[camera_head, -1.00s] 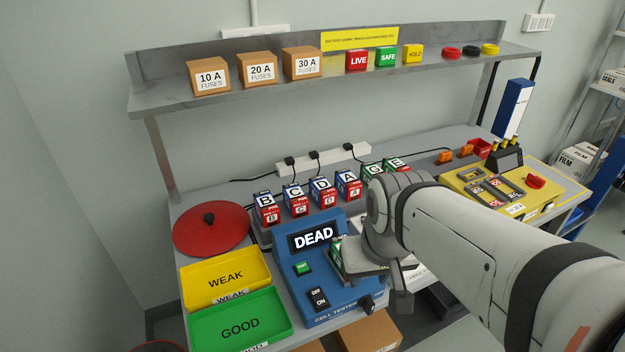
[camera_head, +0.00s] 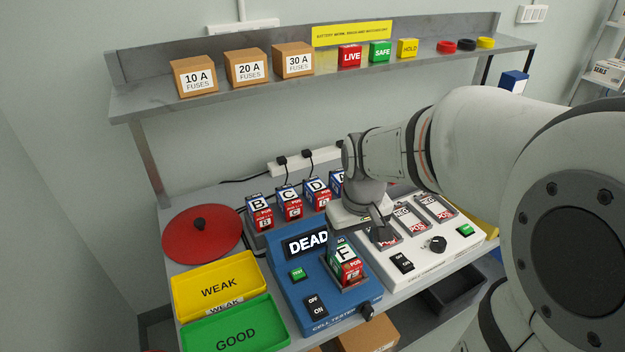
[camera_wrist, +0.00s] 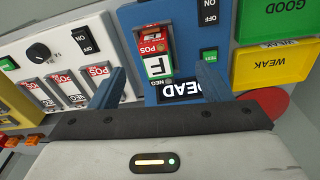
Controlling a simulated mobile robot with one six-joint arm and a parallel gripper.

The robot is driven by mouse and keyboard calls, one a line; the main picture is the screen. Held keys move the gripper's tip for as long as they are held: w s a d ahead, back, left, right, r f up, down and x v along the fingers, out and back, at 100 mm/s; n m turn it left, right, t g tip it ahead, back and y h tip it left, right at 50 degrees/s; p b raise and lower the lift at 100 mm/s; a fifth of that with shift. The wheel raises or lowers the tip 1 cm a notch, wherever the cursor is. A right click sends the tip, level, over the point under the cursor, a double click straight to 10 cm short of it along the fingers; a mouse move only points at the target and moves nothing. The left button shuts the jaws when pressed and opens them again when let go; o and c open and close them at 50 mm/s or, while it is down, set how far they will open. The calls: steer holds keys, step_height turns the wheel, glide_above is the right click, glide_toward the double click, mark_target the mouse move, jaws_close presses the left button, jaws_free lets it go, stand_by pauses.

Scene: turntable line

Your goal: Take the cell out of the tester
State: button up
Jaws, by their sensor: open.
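Cell F (camera_head: 345,262), green, white and red, stands in the slot of the blue cell tester (camera_head: 288,268). The tester's display reads DEAD. In the wrist view cell F (camera_wrist: 156,50) shows its F label upside down, in the blue tester (camera_wrist: 190,60). My gripper (camera_head: 378,230) is behind and to the right of cell F in the head view, over the white charger's edge. In the wrist view its two fingers (camera_wrist: 163,85) are apart and empty, with cell F beyond the gap. Only part of the gripper shows in the head view.
A white charger (camera_head: 428,262) with empty bays stands right of the tester. Cells B (camera_head: 260,212), C (camera_head: 289,202) and D (camera_head: 316,195) stand in a row behind it. The yellow WEAK tray (camera_head: 180,301) and green GOOD tray (camera_head: 200,342) lie left. A shelf (camera_head: 150,103) runs above.

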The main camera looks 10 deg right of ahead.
steer(key=n+g, duration=0.1)
glide_above(344, 253)
step_height(344, 253, down, 4)
steer(key=shift+a+f, duration=0.1)
steer(key=shift+f, duration=0.05)
step_height(344, 253, down, 8)
steer(key=shift+r+p, duration=0.1)
steer(key=shift+p, duration=0.2)
steer(key=shift+c, duration=0.2)
steer(key=c, duration=1.4)
steer(key=shift+c, duration=0.2)
